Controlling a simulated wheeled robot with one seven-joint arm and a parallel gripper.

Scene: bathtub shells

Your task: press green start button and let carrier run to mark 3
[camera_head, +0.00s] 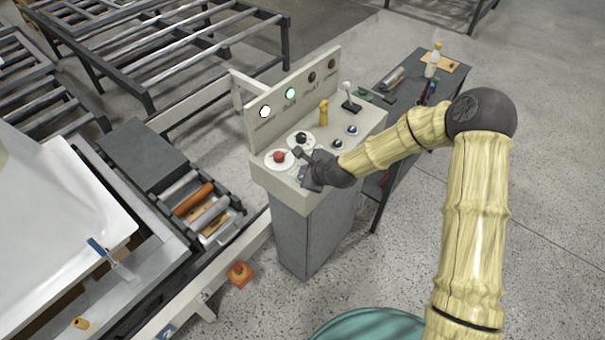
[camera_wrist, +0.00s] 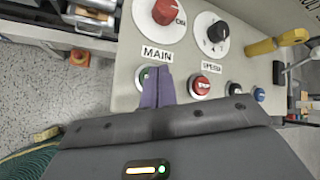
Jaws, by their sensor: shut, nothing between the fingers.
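My gripper (camera_head: 303,172) is shut and empty over the near edge of the control panel (camera_head: 270,181). In the wrist view its purple fingers (camera_wrist: 158,85) stand at the green button (camera_wrist: 143,76) below the MAIN label and cover part of it. I cannot tell whether they touch or press it. On the upright panel a white lamp (camera_head: 265,111) and a green lamp (camera_head: 290,93) look lit; two others look dark. A white bathtub shell (camera_head: 50,190), seemingly on the carrier, is at the left, partly out of view.
A red MAIN knob (camera_wrist: 164,12), a black SPEED knob (camera_wrist: 217,32), a red button (camera_wrist: 200,86) and a yellow lever (camera_wrist: 275,43) are close to my fingers. A roller section (camera_head: 200,205) lies left of the panel. A dark table (camera_head: 410,85) stands behind.

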